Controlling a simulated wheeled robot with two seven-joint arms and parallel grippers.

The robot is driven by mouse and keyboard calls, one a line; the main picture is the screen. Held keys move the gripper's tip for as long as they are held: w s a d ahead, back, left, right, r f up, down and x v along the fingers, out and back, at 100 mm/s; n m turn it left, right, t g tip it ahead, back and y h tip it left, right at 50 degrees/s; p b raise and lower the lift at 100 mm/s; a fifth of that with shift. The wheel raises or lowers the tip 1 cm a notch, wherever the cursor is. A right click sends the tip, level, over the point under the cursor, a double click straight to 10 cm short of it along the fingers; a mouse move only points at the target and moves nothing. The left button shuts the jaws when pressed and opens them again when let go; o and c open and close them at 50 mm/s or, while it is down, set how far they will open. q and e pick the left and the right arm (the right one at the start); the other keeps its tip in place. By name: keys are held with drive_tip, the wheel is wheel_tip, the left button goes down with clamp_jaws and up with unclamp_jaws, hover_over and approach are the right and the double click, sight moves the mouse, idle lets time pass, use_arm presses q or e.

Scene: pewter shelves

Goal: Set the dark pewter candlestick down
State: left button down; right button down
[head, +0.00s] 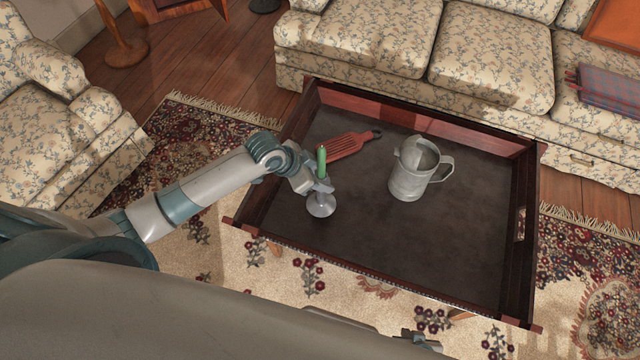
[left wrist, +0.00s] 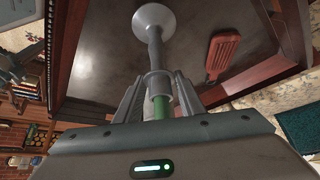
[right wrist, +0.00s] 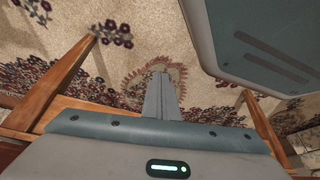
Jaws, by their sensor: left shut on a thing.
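The grey pewter candlestick (head: 321,207) is upright at the left of the dark tray-like table (head: 440,250), with a green candle (head: 321,160) in it. My left gripper (head: 318,187) is shut on its upper part. In the left wrist view the candlestick (left wrist: 154,42) runs away from between the fingers (left wrist: 157,92), its round base at the far end. I cannot tell whether the base touches the tabletop. My right gripper (right wrist: 162,92) is empty, its fingers together, over the rug beside the table's front.
A pewter jug (head: 408,178) stands right of the candlestick. A red slotted utensil (head: 345,146) lies behind it. Raised wooden walls (head: 523,215) edge the table. The tabletop's front and right are clear. A floral sofa (head: 490,55) stands behind.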

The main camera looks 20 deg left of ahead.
use_arm(q)
drive_tip(key=shift+w+a+f, duration=0.15)
drive_tip(key=shift+w+a, duration=0.15)
use_arm(e)
drive_tip(key=shift+s+d+f, duration=0.15)
drive_tip(key=shift+s+d, duration=0.2)
drive_tip(key=shift+d, duration=0.2)
use_arm(q)
drive_tip(key=shift+f, duration=2)
use_arm(e)
drive_tip(key=shift+w+a, duration=0.15)
drive_tip(key=shift+a, duration=0.55)
